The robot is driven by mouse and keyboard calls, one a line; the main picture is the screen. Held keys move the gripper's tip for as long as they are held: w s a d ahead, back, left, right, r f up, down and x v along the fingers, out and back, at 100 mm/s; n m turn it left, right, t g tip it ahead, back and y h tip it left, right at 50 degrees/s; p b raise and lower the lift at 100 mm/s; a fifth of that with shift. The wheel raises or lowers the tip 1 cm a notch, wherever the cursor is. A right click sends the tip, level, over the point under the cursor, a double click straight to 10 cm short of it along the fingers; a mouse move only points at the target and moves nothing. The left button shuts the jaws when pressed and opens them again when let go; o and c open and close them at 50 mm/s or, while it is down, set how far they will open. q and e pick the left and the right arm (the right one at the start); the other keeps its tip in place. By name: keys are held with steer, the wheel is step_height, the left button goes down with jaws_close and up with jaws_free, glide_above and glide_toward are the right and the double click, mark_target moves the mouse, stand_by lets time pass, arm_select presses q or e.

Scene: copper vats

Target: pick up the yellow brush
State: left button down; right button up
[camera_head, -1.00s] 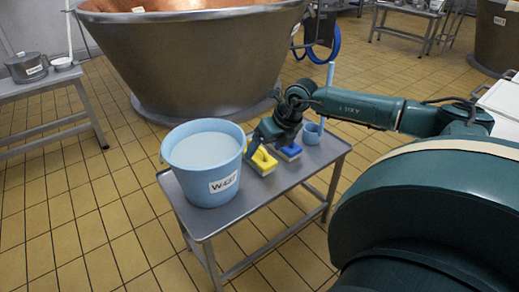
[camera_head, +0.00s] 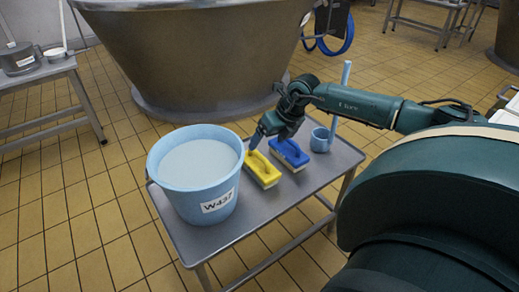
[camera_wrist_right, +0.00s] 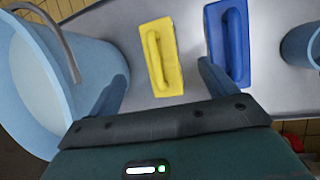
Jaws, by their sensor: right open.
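The yellow brush (camera_head: 263,170) lies on the grey metal table between a light blue bucket and a blue brush. Its raised handle shows clearly in the right wrist view, where the brush (camera_wrist_right: 160,58) sits ahead of the gripper. My right gripper (camera_head: 264,136) is open and empty, at the far end of the yellow brush and apparently above it. In the right wrist view the gripper's fingers (camera_wrist_right: 160,86) are spread, one toward the bucket and one near the blue brush. My left gripper is not in view.
The light blue bucket (camera_head: 196,205), labelled and full of pale liquid, stands close left of the brush. The blue brush (camera_head: 290,154) lies close right. A blue ladle or cup (camera_head: 320,140) stands farther right. The table (camera_head: 240,222) is clear toward its front edge.

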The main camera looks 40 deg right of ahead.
mark_target(257, 159)
steer(key=b+x, duration=0.1)
steer(key=x, duration=0.4)
steer(key=b+x, duration=0.1)
steer(key=x, duration=0.1)
steer(key=b+x, duration=0.1)
steer(key=x, duration=0.1)
steer(key=shift+s+a+f, duration=0.1)
steer(key=shift+s+f, duration=0.1)
steer(key=c, duration=1.2)
step_height(257, 159, up, 10)
steer(key=p, duration=0.3)
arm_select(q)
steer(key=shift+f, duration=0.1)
arm_select(e)
steer(key=shift+r, duration=0.1)
steer(key=o, duration=0.6)
steer(key=c, duration=0.5)
